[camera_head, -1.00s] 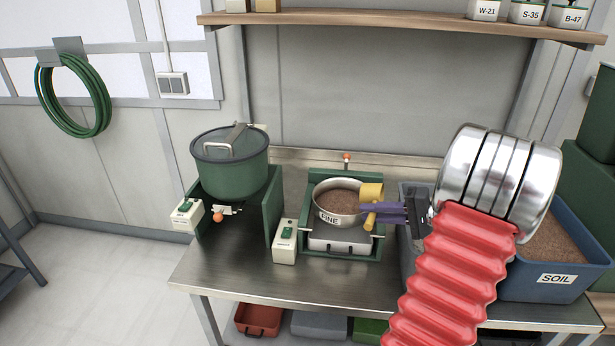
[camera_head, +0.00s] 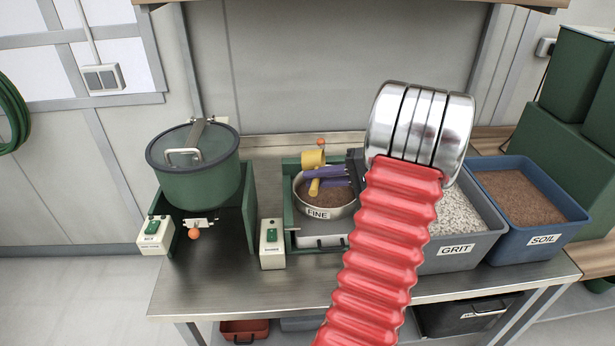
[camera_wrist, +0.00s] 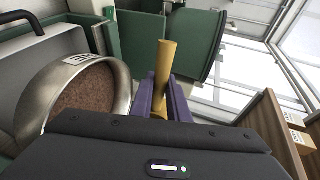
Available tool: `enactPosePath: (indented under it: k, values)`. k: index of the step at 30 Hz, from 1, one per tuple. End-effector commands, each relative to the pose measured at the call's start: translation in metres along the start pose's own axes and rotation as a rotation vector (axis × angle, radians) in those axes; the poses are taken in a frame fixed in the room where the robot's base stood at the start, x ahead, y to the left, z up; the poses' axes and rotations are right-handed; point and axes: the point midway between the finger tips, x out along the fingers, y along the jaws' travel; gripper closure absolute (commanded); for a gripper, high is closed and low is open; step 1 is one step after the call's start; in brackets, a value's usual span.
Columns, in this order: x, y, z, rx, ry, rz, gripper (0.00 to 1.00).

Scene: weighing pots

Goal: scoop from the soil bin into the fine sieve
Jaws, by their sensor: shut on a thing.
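My gripper (camera_head: 316,178) has purple fingers shut on the yellow scoop (camera_head: 313,160). The scoop shows above the back part of the fine sieve (camera_head: 318,213) in the head view; its contents cannot be seen. In the wrist view the scoop's handle (camera_wrist: 166,70) stands between my fingers (camera_wrist: 166,104). The sieve is a round metal pan labelled FINE with brown soil in it, and it also shows at the left in the wrist view (camera_wrist: 122,88). The blue soil bin (camera_head: 578,222), labelled SOIL and holding brown soil, stands at the right end of the bench.
The grey GRIT bin (camera_head: 490,243) stands between my arm and the soil bin. A green lidded pot (camera_head: 200,185) sits in a green stand at left. A switch box (camera_head: 272,244) stands left of the sieve's frame. The bench front (camera_head: 220,290) is clear.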

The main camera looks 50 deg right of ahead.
Motion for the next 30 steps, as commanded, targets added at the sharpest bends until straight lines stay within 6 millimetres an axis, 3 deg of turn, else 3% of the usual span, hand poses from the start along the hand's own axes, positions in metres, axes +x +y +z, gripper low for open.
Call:
enactPosePath:
  k: [17, 30]
  values:
    - [0.005, -0.005, 0.001, -0.007, -0.011, 0.036, 1.00]
    - [0.009, -0.025, 0.001, -0.033, -0.012, 0.342, 1.00]
